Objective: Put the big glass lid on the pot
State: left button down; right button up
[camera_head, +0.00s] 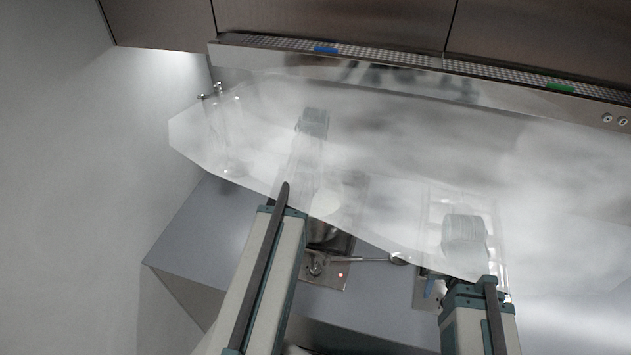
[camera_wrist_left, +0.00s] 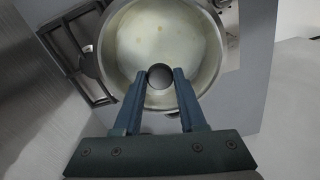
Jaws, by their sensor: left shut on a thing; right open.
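In the left wrist view my left gripper (camera_wrist_left: 160,76) is shut on the dark round knob of the glass lid (camera_wrist_left: 160,84). The pot's (camera_wrist_left: 213,78) round steel rim and pale inside lie beneath it, seen through the clear glass. The lid's edge is hard to make out, so I cannot tell whether it touches the pot rim. In the head view my left arm reaches under a hazy glass hood panel, which blurs the gripper, lid and pot. My right gripper (camera_head: 465,235) is open under the same panel, its fingers blurred.
The hood's translucent panel (camera_head: 400,140) covers most of the work area. A ladle-like utensil (camera_head: 365,260) lies on the counter between my arms. A dark burner grate (camera_wrist_left: 70,45) lies left of the pot. The grey counter (camera_head: 215,235) at the left is clear.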

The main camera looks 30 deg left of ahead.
pick_arm(q)
jog(key=shift+f, duration=0.15)
dwell(0.7)
jog(key=shift+c, duration=2)
grip_release()
jog(key=shift+o, duration=0.3)
jog(key=o, duration=0.3)
jog(key=shift+o, duration=0.2)
notch_tip(320, 180, up, 8)
jog(key=p, duration=0.8)
jog(key=shift+d, duration=0.1)
